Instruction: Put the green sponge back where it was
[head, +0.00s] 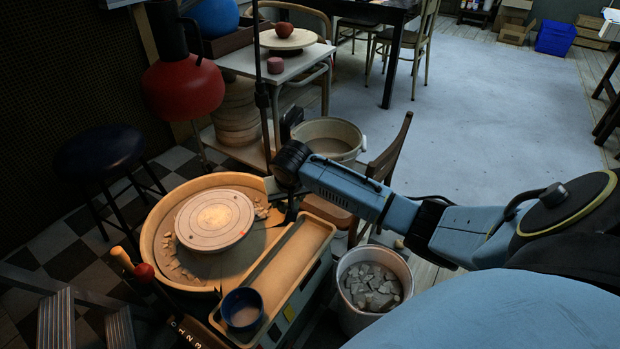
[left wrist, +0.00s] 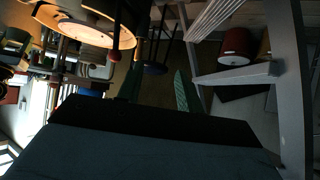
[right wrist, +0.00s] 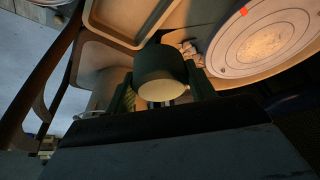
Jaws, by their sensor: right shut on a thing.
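My right gripper (right wrist: 160,97) is shut on a rounded, dark greenish thing (right wrist: 160,66) with a pale end; it could be the green sponge, but the dim light leaves its colour unsure. In the head view my right gripper (head: 284,212) points down at the right rim of the pottery wheel's basin, and what it holds is hard to make out. My left gripper (left wrist: 160,88) is open and empty, out of the head view. No other green sponge is clearly visible.
The pottery wheel (head: 214,219) has clay scraps around its disc. A long tray (head: 290,258) lies along its right side, with a blue bowl (head: 242,308) at the front end. A bucket of shards (head: 374,285), a chair (head: 386,160) and a stool (head: 98,150) stand around.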

